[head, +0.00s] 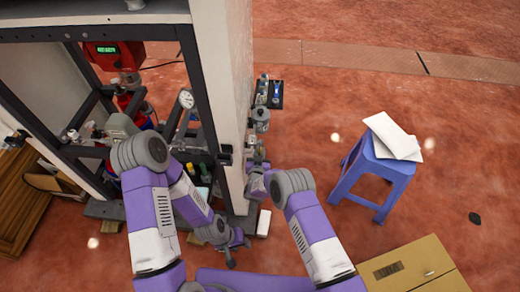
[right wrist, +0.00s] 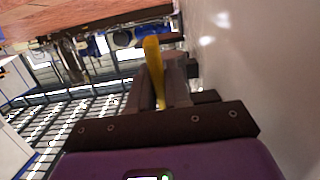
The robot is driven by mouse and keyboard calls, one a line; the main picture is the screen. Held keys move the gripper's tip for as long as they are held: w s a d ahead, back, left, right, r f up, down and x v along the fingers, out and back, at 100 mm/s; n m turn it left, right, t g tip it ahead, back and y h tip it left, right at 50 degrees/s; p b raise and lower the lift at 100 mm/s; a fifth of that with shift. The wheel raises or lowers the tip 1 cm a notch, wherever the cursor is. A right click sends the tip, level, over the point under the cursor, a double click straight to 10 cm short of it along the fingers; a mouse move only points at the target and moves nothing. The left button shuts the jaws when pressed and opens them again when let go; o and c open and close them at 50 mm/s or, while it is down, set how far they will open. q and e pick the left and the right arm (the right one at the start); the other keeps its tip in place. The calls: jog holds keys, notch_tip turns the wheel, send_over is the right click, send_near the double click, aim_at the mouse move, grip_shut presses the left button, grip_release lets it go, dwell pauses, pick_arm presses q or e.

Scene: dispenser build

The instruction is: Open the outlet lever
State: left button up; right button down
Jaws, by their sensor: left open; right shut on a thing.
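The outlet lever is a narrow yellow handle (right wrist: 152,52) in the right wrist view. It stands up between the two dark fingers of my right gripper (right wrist: 161,84), which is shut on it. In the head view my right gripper (head: 257,168) is beside the lower part of the white cabinet wall, and my own wrist hides the lever there. My left gripper (head: 234,246) is open and low, near the foot of the cabinet, away from the lever.
The white cabinet wall (head: 222,60) stands close to the left of my right arm. Metal fittings (head: 261,118) are mounted on its right side. A blue stool (head: 375,170) with white sheets (head: 395,138) is at right, and a cardboard box (head: 415,270) at lower right. Red floor between is free.

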jog(key=shift+s+r+g+p, duration=0.2)
jog(key=shift+s+g+p, duration=0.4)
jog(key=shift+g+p, duration=0.5)
jog(key=shift+s+r+g+p, duration=0.2)
jog(key=shift+s+g+p, duration=0.5)
jog(key=shift+g, duration=0.6)
jog(key=c, duration=1.2)
grip_release()
jog(key=shift+w, duration=0.1)
jog(key=shift+o, duration=0.2)
jog(key=shift+r, duration=0.1)
jog(key=p+v, duration=0.2)
jog(key=v, duration=0.5)
jog(key=shift+s+p, duration=0.25)
jog(key=shift+p, duration=0.05)
